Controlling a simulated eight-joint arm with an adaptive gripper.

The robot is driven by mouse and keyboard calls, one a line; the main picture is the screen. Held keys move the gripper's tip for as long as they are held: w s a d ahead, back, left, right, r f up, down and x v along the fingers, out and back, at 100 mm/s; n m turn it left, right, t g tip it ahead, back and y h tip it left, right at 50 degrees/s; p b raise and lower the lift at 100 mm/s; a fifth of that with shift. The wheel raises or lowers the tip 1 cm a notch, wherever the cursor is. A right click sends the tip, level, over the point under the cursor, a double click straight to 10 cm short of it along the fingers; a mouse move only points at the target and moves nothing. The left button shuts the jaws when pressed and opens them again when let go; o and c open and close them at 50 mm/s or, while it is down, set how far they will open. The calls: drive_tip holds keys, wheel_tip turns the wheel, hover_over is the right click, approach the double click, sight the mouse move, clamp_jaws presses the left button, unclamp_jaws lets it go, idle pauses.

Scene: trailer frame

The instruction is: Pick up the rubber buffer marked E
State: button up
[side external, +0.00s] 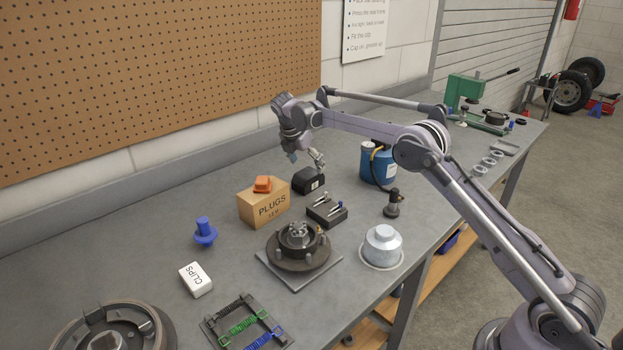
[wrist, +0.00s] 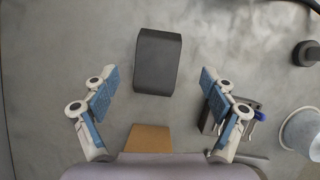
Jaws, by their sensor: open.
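A black block with a small white mark on its side, which looks like the rubber buffer (side external: 307,181), stands on the grey bench just behind the PLUGS box. The mark is too small to read surely. In the wrist view the buffer (wrist: 158,62) shows its plain dark top, with no letter visible. My gripper (side external: 305,158) is open and empty, above the buffer and pointing down. In the wrist view its two blue-padded fingers (wrist: 159,78) stand wide apart, one on each side of the buffer, with clear gaps.
The cardboard PLUGS box (side external: 265,206), with an orange piece (side external: 263,184) on top, stands close in front of the buffer. A dark holder with pins (side external: 326,211) is at right front, and a blue canister (side external: 378,164) to the right. Bench left of the buffer is clear.

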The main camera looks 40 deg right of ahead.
sight(308, 173)
drive_tip(key=shift+a+x, duration=0.2)
drive_tip(key=shift+x, duration=1.15)
drive_tip(key=shift+a+x, duration=0.2)
drive_tip(key=shift+x, duration=1.15)
drive_tip(key=shift+f, duration=0.15)
drive_tip(key=c, duration=1.4)
drive_tip(key=shift+c, duration=0.4)
